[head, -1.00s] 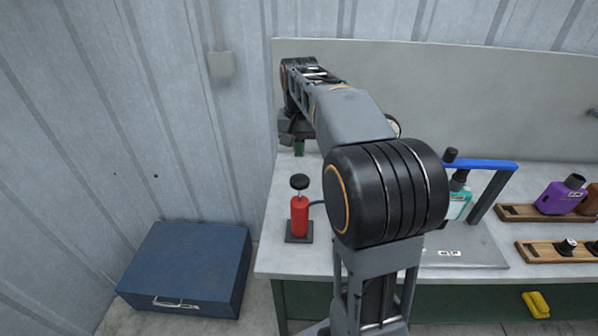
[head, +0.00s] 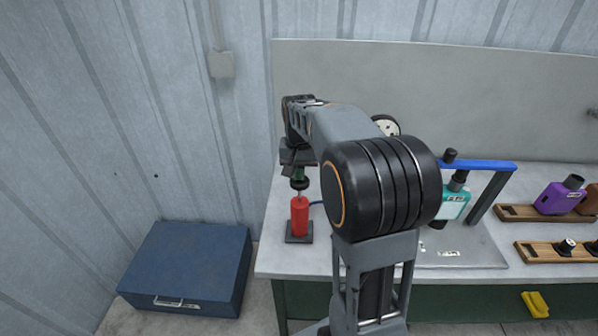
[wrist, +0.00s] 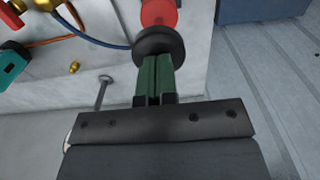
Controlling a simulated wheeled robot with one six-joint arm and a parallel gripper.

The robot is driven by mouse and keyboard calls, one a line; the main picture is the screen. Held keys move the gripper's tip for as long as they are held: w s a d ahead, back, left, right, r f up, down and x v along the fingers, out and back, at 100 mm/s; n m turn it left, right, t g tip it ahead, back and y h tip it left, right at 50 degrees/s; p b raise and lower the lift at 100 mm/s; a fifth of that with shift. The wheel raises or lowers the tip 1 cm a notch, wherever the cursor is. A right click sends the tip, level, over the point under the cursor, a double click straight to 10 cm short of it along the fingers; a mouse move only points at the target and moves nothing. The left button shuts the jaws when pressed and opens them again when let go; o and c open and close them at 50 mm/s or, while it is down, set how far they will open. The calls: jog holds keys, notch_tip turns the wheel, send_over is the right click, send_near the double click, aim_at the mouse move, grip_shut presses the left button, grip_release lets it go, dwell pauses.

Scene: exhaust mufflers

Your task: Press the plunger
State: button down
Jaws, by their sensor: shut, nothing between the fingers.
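The plunger is a red cylinder (head: 299,215) on a dark square base, with a black round knob (head: 299,183) on a thin rod. It stands upright near the left end of the bench. In the wrist view the black knob (wrist: 158,46) is just beyond my fingertips, with the red body (wrist: 158,12) behind it. My gripper (head: 298,174) is directly above the knob with its green fingers pointing down. In the wrist view my gripper (wrist: 154,62) is shut and empty. The fingertips seem to meet the knob's top; I cannot tell if they touch.
A teal bottle-like part (head: 454,203) sits under a blue-topped frame (head: 480,164) to the right. Wooden trays (head: 515,213) with a purple part (head: 561,198) lie farther right. A blue box (head: 188,268) is on the floor at left. A blue hose (wrist: 88,40) runs beside the plunger.

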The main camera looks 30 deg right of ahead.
aim_at(299, 186)
notch_tip(299, 186, down, 6)
jog(key=b, duration=0.3)
jog(key=shift+r+b, duration=0.15)
jog(key=shift+b, duration=0.15)
jog(key=shift+s, duration=0.1)
jog(key=shift+r+p, duration=0.4)
jog(key=shift+p, duration=0.15)
notch_tip(299, 186, up, 12)
jog(key=shift+r+p, duration=0.25)
jog(key=shift+p, duration=0.85)
jog(key=shift+r, duration=0.6)
